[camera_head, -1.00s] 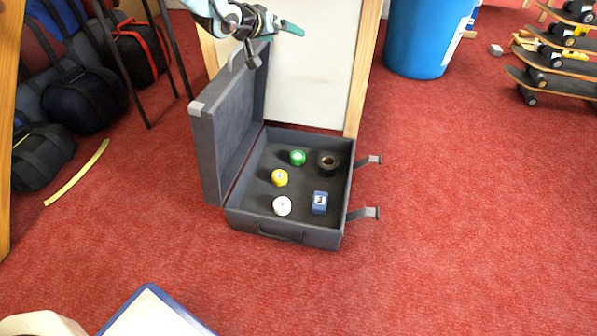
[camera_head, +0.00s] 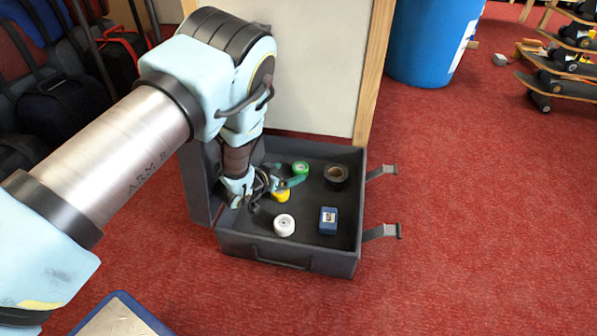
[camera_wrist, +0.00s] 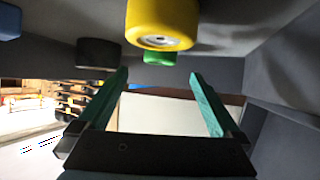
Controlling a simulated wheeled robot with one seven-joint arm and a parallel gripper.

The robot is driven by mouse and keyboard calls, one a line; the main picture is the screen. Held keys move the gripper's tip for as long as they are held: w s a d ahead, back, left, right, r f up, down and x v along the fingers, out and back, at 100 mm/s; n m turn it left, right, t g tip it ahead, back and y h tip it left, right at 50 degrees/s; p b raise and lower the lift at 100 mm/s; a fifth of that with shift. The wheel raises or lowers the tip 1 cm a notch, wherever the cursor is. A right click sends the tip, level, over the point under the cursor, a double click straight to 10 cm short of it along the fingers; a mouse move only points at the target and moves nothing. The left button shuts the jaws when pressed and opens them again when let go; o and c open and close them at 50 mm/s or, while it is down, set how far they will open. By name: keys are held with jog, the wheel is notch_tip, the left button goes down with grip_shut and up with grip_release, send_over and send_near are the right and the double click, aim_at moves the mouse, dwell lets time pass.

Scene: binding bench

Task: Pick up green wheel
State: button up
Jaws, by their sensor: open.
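The green wheel (camera_head: 300,168) stands in the open grey case, toward its back wall. In the wrist view the green wheel (camera_wrist: 160,59) shows small, beyond the yellow wheel (camera_wrist: 162,22), between the lines of my two fingers. My gripper (camera_head: 288,184) is inside the case, just in front of the green wheel and over the yellow wheel (camera_head: 281,196), which it partly hides. In the wrist view my gripper (camera_wrist: 159,76) has its green fingers spread with nothing between them.
Red carpet is clear to the right.

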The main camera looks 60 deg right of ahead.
aim_at(298, 169)
jog(key=b+x, duration=0.3)
jog(key=x, duration=0.3)
jog(key=shift+d+f+b, duration=0.1)
jog(key=shift+f+b, duration=0.15)
jog(key=shift+b, duration=0.15)
jog(key=shift+d, duration=0.4)
jog(key=c, duration=1.4)
